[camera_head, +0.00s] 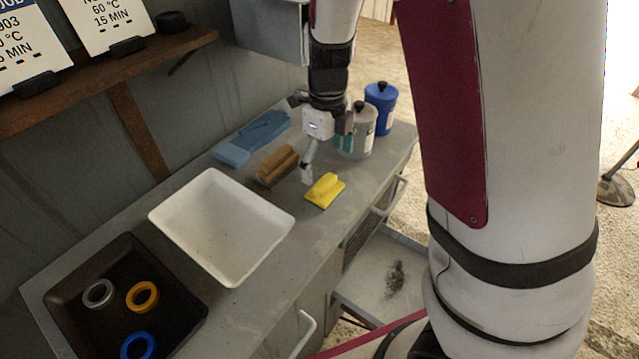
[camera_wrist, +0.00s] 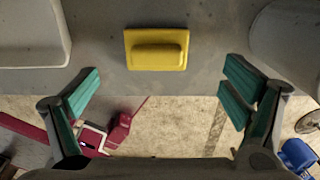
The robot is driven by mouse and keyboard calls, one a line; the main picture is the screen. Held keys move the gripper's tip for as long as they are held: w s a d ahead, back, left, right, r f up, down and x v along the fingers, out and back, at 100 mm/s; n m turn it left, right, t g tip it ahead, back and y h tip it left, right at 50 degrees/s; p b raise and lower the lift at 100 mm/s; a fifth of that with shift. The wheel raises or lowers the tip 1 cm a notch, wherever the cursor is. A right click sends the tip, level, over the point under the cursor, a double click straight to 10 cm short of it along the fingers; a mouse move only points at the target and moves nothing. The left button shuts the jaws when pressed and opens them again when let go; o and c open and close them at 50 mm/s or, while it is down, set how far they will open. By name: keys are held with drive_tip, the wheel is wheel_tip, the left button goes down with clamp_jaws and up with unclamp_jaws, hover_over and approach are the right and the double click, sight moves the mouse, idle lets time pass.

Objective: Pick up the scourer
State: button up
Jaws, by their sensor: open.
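The scourer is a yellow block with a raised grip on top (camera_head: 325,190). It lies flat on the grey counter near its front edge, right of the white tray. In the wrist view the scourer (camera_wrist: 157,49) is at the top centre, lengthwise across the picture. My gripper (camera_head: 326,156) is above the counter, a little behind and above the scourer in the head view. Its teal-padded fingers (camera_wrist: 160,95) are spread wide in the wrist view, with nothing between them. The scourer lies beyond the fingertips in that view, apart from them.
A brown brush (camera_head: 277,166) and blue cloths (camera_head: 252,137) lie behind the scourer. A grey canister (camera_head: 358,132) and a blue canister (camera_head: 381,107) stand at the right. The white tray (camera_head: 162,217) and a dark tray (camera_head: 190,318) with rings are left. A shelf (camera_head: 100,80) runs along the wall.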

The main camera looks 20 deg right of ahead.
sight(325, 181)
drive_tip(key=shift+s+a+f+b, duration=0.1)
drive_tip(key=shift+f+b, duration=0.25)
drive_tip(key=shift+f, duration=1.45)
drive_tip(key=shift+s+a+f+b, duration=0.1)
drive_tip(key=shift+f+b, duration=0.2)
drive_tip(key=shift+f, duration=1.45)
drive_tip(key=c, duration=1.2)
